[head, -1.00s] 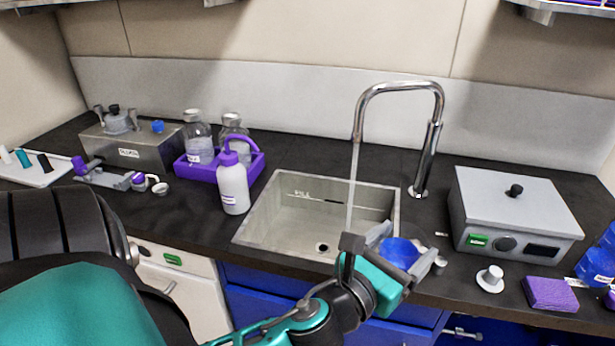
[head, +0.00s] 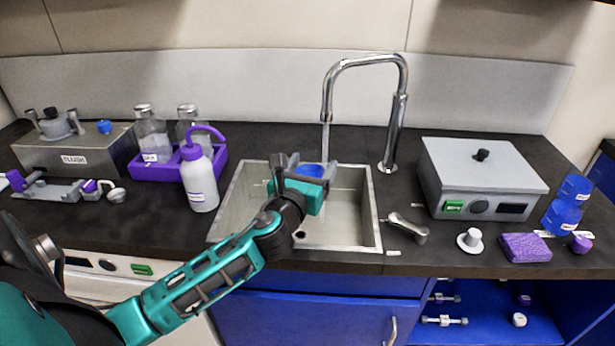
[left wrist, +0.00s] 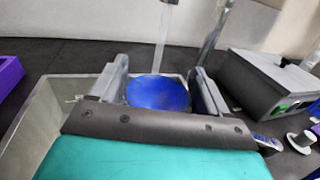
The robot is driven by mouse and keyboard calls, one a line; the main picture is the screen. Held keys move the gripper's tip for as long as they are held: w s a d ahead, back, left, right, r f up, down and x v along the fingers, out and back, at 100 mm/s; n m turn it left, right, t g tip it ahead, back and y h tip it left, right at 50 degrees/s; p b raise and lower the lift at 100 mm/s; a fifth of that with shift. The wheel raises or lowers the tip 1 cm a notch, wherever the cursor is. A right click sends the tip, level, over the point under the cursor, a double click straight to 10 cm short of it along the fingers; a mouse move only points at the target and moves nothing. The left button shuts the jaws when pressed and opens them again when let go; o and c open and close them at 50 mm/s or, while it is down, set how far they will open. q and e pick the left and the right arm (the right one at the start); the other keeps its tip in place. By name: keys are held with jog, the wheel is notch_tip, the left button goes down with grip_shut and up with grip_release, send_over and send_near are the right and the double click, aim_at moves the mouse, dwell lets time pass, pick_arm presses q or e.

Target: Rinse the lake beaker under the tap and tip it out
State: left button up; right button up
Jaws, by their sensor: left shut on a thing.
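The blue lake beaker (head: 312,170) is between the fingers of my left gripper (head: 307,167), which is shut on it over the sink (head: 227,208). In the left wrist view the beaker (left wrist: 158,93) shows as a blue round face between the two grey fingers (left wrist: 160,86). I cannot tell its tilt or whether it holds water. The tap (head: 366,62) is running. Its thin stream (head: 326,138) falls just behind or into the beaker; I cannot tell which. In the left wrist view the stream (left wrist: 163,38) drops towards the beaker's far edge. My right gripper is not in view.
A purple-capped wash bottle (head: 200,182) and a purple tray (head: 152,171) with bottles stand left of the sink. A grey lever (head: 408,228) is at its right. A grey box (head: 478,178), a purple sponge (head: 525,248) and blue containers (head: 562,217) stand further right.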

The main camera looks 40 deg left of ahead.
pick_arm(q)
jog(key=x, duration=1)
jog(key=shift+b, duration=0.45)
dwell(2.2)
jog(key=p+v, duration=0.2)
jog(key=v, duration=0.5)
jog(key=shift+s+p, duration=0.25)
jog(key=shift+p, duration=0.1)
